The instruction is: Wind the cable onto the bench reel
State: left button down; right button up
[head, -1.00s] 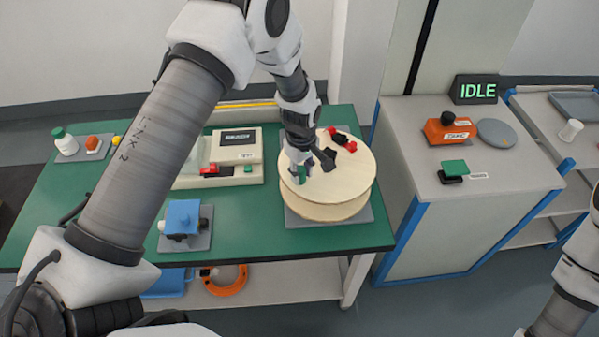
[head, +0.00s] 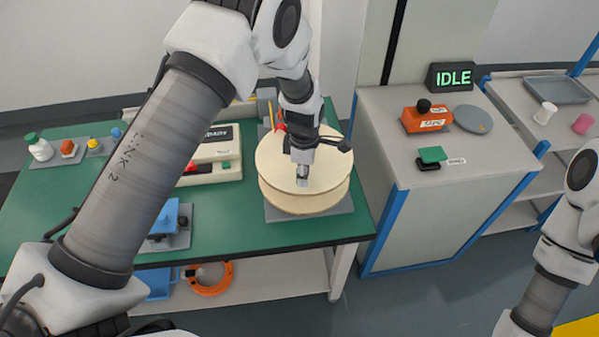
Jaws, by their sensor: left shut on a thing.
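The bench reel (head: 325,172) is a pale wooden double-disc drum on a grey plate (head: 340,212) at the right end of the green bench. My left gripper (head: 303,178) points down onto the reel's upper disc, near its front middle. Its jaws are shut on a small part there, which the fingers mostly hide. A red piece (head: 280,126) shows at the disc's back left, partly behind my arm. An orange cable coil (head: 210,279) lies on the shelf under the bench. No cable strand is clear at the reel. My right arm shows at the right edge, its gripper out of view.
A blue device (head: 168,220) on a grey pad and a cream console (head: 215,165) stand left of the reel.

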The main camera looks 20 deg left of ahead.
pick_arm(q)
jog(key=shift+s+d+f, duration=0.1)
jog(key=shift+s+f, duration=0.1)
jog(key=shift+f, duration=0.05)
jog(key=c, duration=0.9)
grip_release()
jog(key=shift+c, duration=0.2)
jog(key=shift+o, duration=0.4)
jog(key=shift+w, duration=0.15)
notch_tip(320, 180, up, 12)
